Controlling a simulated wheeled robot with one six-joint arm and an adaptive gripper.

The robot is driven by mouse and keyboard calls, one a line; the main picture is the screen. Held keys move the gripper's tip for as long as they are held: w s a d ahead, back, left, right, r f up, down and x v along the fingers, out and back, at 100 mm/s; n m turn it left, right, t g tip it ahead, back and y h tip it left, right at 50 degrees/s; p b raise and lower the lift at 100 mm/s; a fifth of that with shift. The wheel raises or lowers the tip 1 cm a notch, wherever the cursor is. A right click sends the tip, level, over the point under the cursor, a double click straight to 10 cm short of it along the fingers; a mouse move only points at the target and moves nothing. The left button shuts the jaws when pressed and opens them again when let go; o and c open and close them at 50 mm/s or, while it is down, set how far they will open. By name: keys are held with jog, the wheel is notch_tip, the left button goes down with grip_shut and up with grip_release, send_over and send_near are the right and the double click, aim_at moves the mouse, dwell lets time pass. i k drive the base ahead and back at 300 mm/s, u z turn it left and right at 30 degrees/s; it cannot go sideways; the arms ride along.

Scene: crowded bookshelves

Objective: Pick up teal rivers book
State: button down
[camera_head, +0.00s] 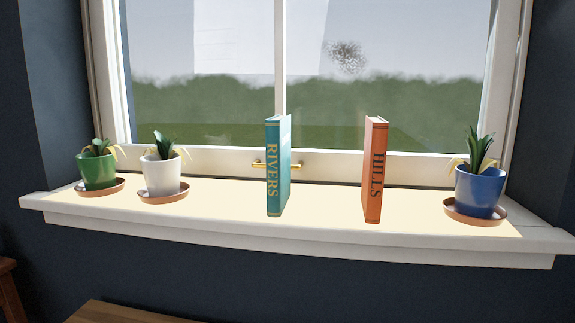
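The teal book (278,166) stands upright near the middle of the white windowsill (330,233). Its spine faces me and reads RIVERS in gold letters. Part of its right cover also shows. It stands apart from its neighbours, with bare sill on both sides. My gripper is not in view.
An orange book (375,170) marked HILLS stands upright to the right. A blue pot (477,192) is at the far right; a white pot (162,174) and a green pot (98,171) are at the left, all on saucers. A brass window handle (262,164) and the window are behind. A wooden surface (130,312) is below.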

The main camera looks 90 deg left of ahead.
aim_at(278, 128)
jog(key=k, duration=0.75)
jog(key=u, duration=5.2)
jog(key=i, duration=1.45)
jog(key=z, duration=2.55)
